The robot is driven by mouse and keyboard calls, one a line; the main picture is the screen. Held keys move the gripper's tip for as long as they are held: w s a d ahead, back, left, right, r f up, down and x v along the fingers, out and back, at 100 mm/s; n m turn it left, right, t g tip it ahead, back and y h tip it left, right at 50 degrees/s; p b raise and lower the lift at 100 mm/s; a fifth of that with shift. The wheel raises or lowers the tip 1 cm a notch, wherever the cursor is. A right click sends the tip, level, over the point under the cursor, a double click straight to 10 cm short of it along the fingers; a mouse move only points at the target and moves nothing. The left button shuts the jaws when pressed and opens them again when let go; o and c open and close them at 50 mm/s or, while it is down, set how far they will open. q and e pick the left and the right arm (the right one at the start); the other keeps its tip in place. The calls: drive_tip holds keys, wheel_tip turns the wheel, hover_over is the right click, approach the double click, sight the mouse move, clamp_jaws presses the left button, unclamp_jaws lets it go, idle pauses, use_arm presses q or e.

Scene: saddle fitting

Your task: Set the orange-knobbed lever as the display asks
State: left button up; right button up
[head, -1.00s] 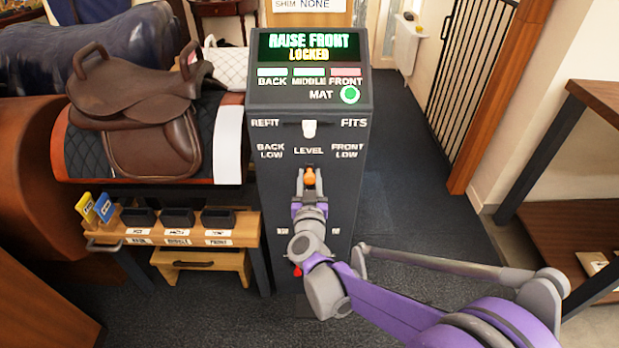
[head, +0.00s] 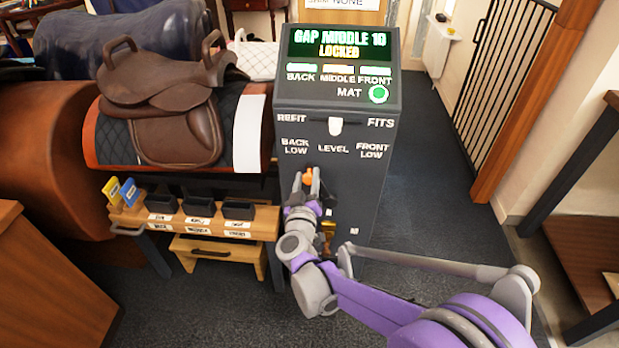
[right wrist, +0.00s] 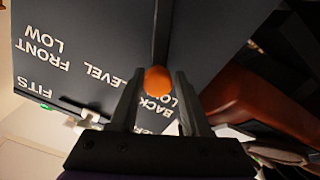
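The orange-knobbed lever (head: 307,178) is on the front of the dark display post (head: 352,215). Its knob sits left of the LEVEL label, towards BACK LOW. My right gripper (head: 306,184) has one finger on each side of the knob. In the right wrist view, the knob (right wrist: 157,80) is between the fingertips, close to the left-hand finger, with a small gap at the other. The display (head: 340,46) reads GAP MIDDLE 10, LOCKED. The BACK and FRONT lights are green, MIDDLE is orange, and MAT is green. My left gripper is out of view.
A white tab (head: 335,126) sits between REFIT and FITS. A brown saddle (head: 165,95) rests on a padded stand at left. Below it, a wooden bench (head: 258,228) carries dark bins and yellow and blue tags. Open floor lies right of the post.

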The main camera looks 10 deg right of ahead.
drive_tip(key=shift+o, duration=1.4)
drive_tip(key=p+v, duration=0.1)
drive_tip(key=v, duration=0.9)
drive_tip(key=shift+s+p, duration=0.3)
drive_tip(key=shift+s, duration=0.1)
drive_tip(key=shift+a+r, duration=0.1)
